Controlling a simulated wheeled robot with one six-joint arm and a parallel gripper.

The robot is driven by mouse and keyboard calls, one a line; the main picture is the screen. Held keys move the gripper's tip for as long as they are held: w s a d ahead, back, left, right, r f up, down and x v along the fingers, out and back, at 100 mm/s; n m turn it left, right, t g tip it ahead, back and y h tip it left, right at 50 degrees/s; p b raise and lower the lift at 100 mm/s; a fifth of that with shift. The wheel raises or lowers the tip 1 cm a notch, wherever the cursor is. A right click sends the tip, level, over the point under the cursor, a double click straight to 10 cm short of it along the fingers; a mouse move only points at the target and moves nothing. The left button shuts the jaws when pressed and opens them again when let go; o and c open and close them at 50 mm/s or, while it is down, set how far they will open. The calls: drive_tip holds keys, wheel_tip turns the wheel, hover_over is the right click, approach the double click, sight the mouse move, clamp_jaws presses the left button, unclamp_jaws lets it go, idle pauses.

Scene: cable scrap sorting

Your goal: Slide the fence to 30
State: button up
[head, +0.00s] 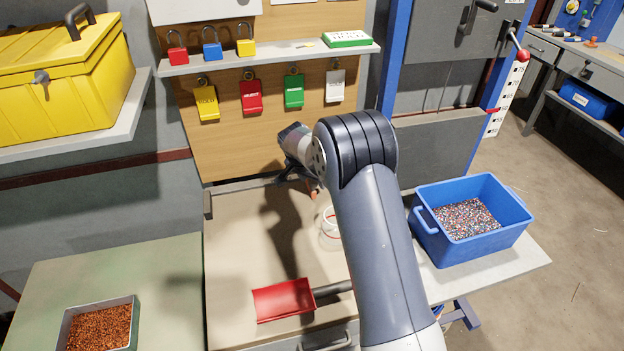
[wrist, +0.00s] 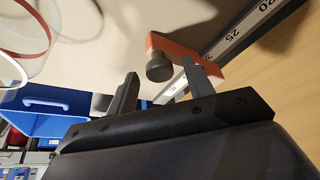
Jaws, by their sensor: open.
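The fence is an orange-red block (wrist: 190,52) with a dark round knob (wrist: 158,69), seen in the wrist view on a pale scale (wrist: 228,42). The numbers 20 and 25 show on the scale, up and right of the fence. Marks under and past the fence are hidden or unreadable. My gripper (wrist: 161,70) is open and empty, its fingers apart with the knob appearing between the fingertips. I cannot tell whether the fingers touch it. In the head view my arm hides most of the fence and the gripper, at the back of the bench.
A red scoop (head: 284,300) lies on the bench (head: 235,270). A clear round container (head: 329,238) stands by my arm. A blue bin (head: 424,242) of granules is at right, a tray (head: 137,322) of copper bits at lower left. A shelf (head: 270,57) with padlocks hangs behind.

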drive_tip(key=shift+r, duration=0.15)
drive_tip(key=v, duration=1)
drive_tip(key=shift+s+r+b, duration=0.2)
drive_tip(key=shift+b, duration=0.2)
drive_tip(key=shift+a, duration=0.15)
drive_tip(key=x, duration=1)
drive_tip(key=shift+w+p, duration=0.1)
drive_tip(key=shift+p, duration=0.3)
drive_tip(key=shift+w+d+f+p, duration=0.15)
drive_tip(key=shift+d+p, duration=0.05)
drive_tip(key=shift+d, duration=0.2)
drive_tip(key=shift+w+d+f+p, duration=0.1)
drive_tip(key=shift+d+f+p, duration=0.05)
drive_tip(key=shift+d, duration=0.2)
drive_tip(key=shift+w+d, duration=0.1)
drive_tip(key=shift+d, duration=0.25)
